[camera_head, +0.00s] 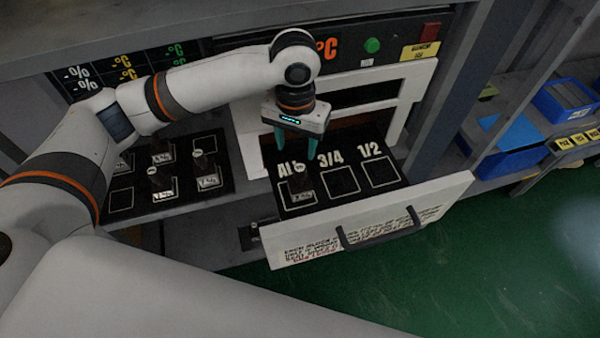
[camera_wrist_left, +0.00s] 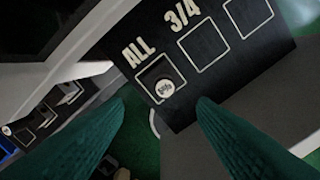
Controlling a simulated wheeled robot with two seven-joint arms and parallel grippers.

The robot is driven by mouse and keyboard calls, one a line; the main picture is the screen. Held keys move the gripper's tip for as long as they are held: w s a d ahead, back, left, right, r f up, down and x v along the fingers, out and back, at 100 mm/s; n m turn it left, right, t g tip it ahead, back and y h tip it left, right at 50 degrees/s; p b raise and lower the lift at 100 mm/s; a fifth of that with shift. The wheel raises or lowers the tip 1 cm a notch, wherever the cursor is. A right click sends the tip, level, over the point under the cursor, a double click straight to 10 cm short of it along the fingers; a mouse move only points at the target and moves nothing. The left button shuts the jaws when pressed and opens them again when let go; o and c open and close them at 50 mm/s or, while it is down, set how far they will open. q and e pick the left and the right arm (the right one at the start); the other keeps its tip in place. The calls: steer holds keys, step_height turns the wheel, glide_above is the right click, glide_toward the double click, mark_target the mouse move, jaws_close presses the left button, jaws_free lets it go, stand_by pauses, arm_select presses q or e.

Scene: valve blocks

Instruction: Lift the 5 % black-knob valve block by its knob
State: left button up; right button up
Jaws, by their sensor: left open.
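My left gripper (camera_head: 297,149) hangs open and empty, its teal fingers pointing down above the ALL square of the pulled-out drawer. A black-knob valve block (camera_head: 301,188) sits in that square, with a pale disc on its knob and a white label too small to read surely. In the left wrist view the block (camera_wrist_left: 164,88) shows between and beyond the fingertips (camera_wrist_left: 162,104), apparently apart from them. Several similar black-knob blocks, such as one (camera_head: 162,187) and another (camera_head: 207,174), stand on the left board; I cannot tell their percentages. My right gripper is out of view.
The drawer's 3/4 square (camera_head: 341,181) and 1/2 square (camera_head: 382,172) are empty. The drawer's white front (camera_head: 440,196) has a dark handle (camera_head: 382,232). The oven-like opening's white frame (camera_head: 412,98) rises behind. Blue bins (camera_head: 515,140) stand at the right.

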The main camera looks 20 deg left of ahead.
mark_target(300, 167)
arm_select(q)
step_height(300, 167, down, 4)
steer(key=shift+s+r, duration=0.1)
steer(key=shift+r, duration=0.1)
steer(key=shift+d+f+p, duration=0.1)
steer(key=shift+f+p, duration=0.4)
steer(key=shift+f, duration=0.1)
steer(key=f, duration=0.1)
steer(key=f+p, duration=0.1)
steer(key=f, duration=0.1)
steer(key=shift+w+d+f, duration=0.2)
steer(key=shift+f, duration=0.55)
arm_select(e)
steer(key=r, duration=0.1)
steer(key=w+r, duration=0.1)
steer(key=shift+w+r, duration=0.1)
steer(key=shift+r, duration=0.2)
arm_select(q)
steer(key=shift+c, duration=0.2)
steer(key=shift+r, duration=0.1)
jaws_close()
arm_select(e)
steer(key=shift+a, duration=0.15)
